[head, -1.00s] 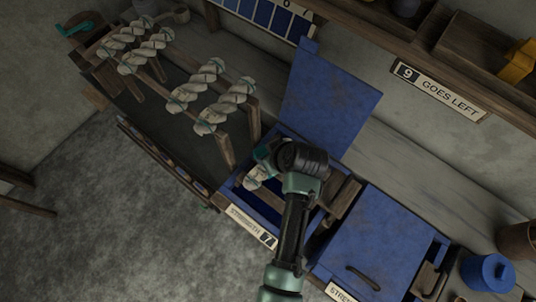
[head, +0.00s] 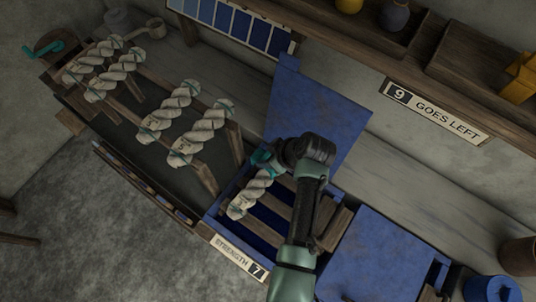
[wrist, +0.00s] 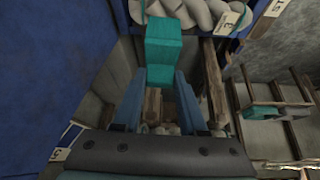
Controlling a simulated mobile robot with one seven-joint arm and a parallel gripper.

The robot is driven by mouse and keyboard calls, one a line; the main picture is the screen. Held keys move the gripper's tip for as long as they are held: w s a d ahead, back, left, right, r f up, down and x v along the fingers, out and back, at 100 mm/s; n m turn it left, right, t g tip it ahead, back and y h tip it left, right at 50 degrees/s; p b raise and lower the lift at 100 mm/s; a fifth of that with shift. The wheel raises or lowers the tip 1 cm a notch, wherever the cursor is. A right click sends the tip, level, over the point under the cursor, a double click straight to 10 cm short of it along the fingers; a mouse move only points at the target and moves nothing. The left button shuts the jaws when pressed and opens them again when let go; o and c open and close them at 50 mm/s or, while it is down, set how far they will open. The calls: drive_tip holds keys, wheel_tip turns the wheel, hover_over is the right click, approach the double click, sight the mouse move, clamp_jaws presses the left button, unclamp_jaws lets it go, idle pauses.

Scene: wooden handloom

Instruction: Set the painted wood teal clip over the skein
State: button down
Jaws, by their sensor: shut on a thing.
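The teal clip (head: 262,159) is a small painted block held between the fingers of my gripper (wrist: 160,76); it also shows large in the wrist view (wrist: 163,45). My gripper is shut on it above the back left part of the open blue vat (head: 213,222) marked 7. A twisted pale skein (head: 245,198) lies at the vat's left side, its upper end close beside the clip. In the wrist view a tagged pale skein (wrist: 195,12) lies beyond the clip. I cannot tell whether clip and skein touch.
Several pale skeins (head: 172,110) hang on a wooden rack at left. The vat's raised blue lid (head: 320,110) stands behind my gripper. A closed blue vat (head: 385,260) is at right. A teal piece (head: 45,50) sits by a wooden bowl at far left.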

drive_tip(key=shift+f+b, duration=3.9)
drive_tip(key=shift+f, duration=0.85)
drive_tip(key=shift+c, duration=1.9)
unclamp_jaws()
drive_tip(key=shift+r, duration=0.15)
